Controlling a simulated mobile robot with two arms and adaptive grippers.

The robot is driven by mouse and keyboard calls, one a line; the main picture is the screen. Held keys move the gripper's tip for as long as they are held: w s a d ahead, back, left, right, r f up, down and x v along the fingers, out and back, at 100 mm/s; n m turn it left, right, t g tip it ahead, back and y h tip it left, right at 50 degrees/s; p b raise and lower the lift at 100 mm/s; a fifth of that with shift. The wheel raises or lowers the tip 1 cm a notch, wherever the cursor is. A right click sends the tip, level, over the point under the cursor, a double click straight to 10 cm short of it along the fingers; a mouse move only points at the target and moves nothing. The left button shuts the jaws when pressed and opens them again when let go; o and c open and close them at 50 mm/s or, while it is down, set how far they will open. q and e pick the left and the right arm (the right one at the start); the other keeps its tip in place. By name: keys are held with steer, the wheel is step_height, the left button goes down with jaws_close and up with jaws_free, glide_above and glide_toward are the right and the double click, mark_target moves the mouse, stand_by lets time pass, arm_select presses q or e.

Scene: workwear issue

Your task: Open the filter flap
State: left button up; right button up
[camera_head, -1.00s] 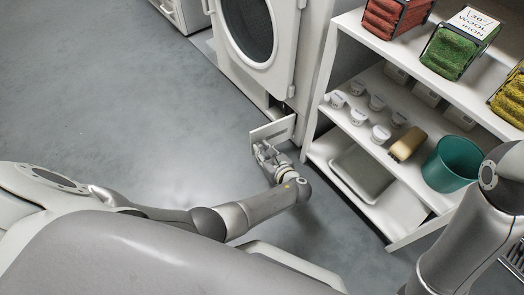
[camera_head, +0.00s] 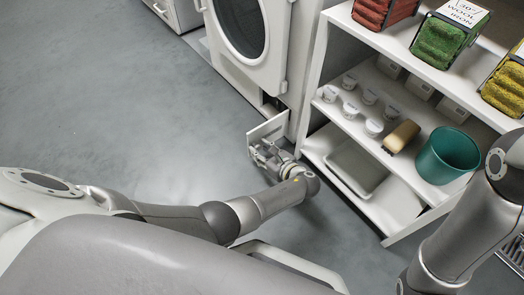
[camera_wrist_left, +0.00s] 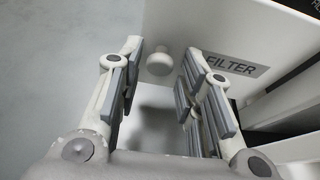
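The filter flap (camera_head: 268,130) is a white panel standing out at an angle from the bottom of the white machine (camera_head: 262,75), with a dark opening behind it. In the left wrist view the flap (camera_wrist_left: 225,30) carries a FILTER label (camera_wrist_left: 236,64) and a round white knob (camera_wrist_left: 159,63). My left gripper (camera_head: 262,152) is low at the flap's front face. In its wrist view the left gripper (camera_wrist_left: 163,55) has its fingers apart, one on each side of the knob, with gaps showing on both sides. My right gripper is out of view; only its arm shows.
A white shelf unit (camera_head: 313,95) stands close right of the flap, with white tubs, a brush (camera_head: 401,136), a green bucket (camera_head: 448,155) and a grey tray (camera_head: 356,167). Coloured bundles lie on top. The floor (camera_head: 130,110) to the left is clear.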

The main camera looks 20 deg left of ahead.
arm_select(q)
steer(key=shift+o, duration=0.2)
steer(key=shift+r, duration=0.1)
step_height(320, 180, up, 10)
stand_by(0.8)
stand_by(0.4)
